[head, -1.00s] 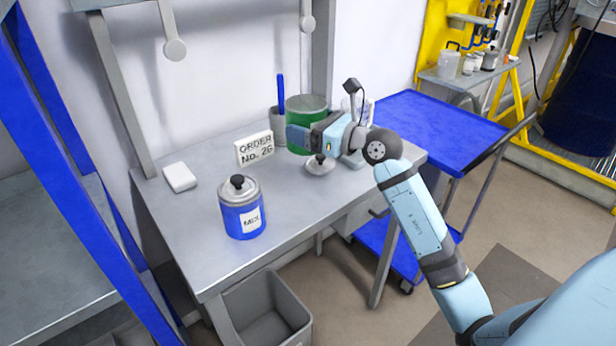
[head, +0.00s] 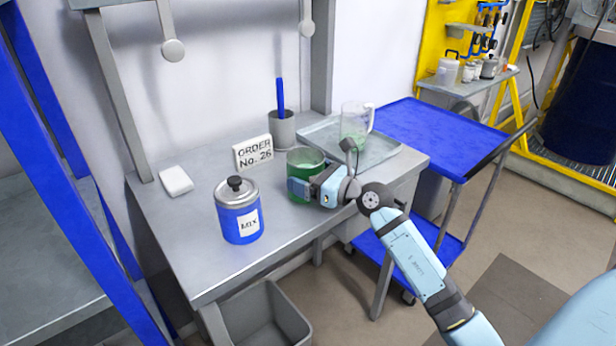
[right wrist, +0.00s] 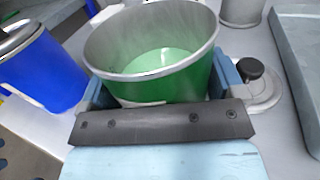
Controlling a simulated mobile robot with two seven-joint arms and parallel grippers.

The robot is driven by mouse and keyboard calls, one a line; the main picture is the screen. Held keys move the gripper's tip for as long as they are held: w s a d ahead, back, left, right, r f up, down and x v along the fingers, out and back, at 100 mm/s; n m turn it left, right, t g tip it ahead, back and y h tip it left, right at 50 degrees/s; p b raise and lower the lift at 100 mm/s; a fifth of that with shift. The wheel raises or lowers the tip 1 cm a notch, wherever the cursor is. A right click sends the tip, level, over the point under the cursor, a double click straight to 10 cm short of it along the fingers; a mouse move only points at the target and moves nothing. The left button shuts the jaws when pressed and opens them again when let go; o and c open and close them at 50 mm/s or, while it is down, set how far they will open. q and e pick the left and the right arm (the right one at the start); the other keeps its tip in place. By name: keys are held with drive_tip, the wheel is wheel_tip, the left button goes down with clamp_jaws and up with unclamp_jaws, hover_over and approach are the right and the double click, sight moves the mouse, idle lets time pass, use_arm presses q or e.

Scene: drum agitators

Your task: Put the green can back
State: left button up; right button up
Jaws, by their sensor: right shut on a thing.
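The green can (head: 302,160) is open at the top, with some pale green liquid inside in the right wrist view (right wrist: 160,62). My right gripper (head: 308,186) is shut on the can's sides, its blue fingers on both sides of it in the right wrist view (right wrist: 160,92). The can is upright over the right part of the grey workbench (head: 215,263); I cannot tell whether its base touches the bench. A grey lid with a black knob (right wrist: 259,85) lies beside it. My left gripper is not in view.
A blue MIX can (head: 240,222) with its lid stands left of my gripper. The order sign (head: 253,152), a grey cup (head: 283,130) with a blue stick, and a tray (head: 388,155) holding a clear jug (head: 353,125) are behind. A blue cart (head: 440,130) stands right.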

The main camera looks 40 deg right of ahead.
drive_tip(key=o, duration=0.8)
drive_tip(key=shift+f, duration=0.15)
drive_tip(key=shift+o, duration=0.7)
drive_tip(key=shift+r, duration=0.25)
drive_tip(key=shift+s+d+f, duration=0.15)
drive_tip(key=shift+s, duration=0.15)
drive_tip(key=v, duration=1.1)
drive_tip(key=shift+s, duration=0.2)
